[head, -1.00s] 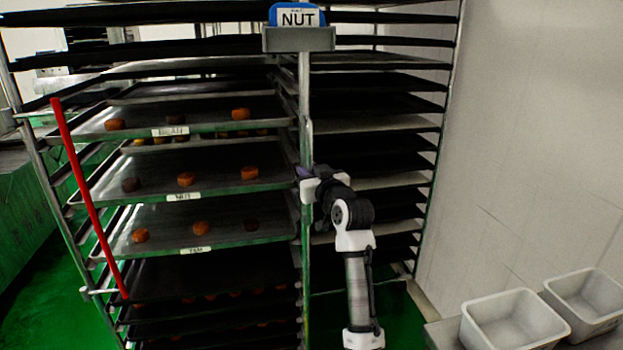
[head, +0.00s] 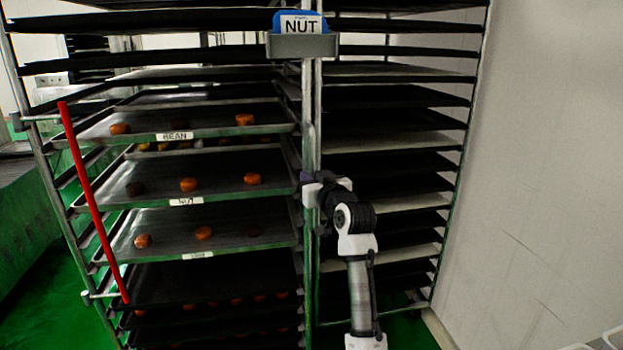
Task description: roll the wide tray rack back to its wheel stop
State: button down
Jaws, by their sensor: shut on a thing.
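The wide tray rack (head: 312,120) fills most of the head view, a tall metal frame with many trays in two columns. Its middle post carries a holder with a blue-backed NUT card (head: 302,24). My gripper (head: 312,190) is at this middle post, at mid height, and is shut on it; the fingertips are partly hidden by the wrist. A red bar (head: 92,200) slants down the rack's left side. The wheels and the wheel stop cannot be made out.
Trays on the left hold small brown cakes and labels, such as the BEAN tray (head: 205,125). A pale wall (head: 550,170) stands close along the right. Green floor (head: 45,310) shows at lower left. A grey container edge shows at bottom right.

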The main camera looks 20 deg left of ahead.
jog(key=shift+w+r, duration=0.1)
jog(key=shift+r, duration=0.05)
jog(key=c, duration=1.7)
grip_release()
jog(key=shift+o, duration=1.2)
jog(key=shift+w+a, duration=0.1)
jog(key=b+v, duration=0.3)
jog(key=v, duration=1.1)
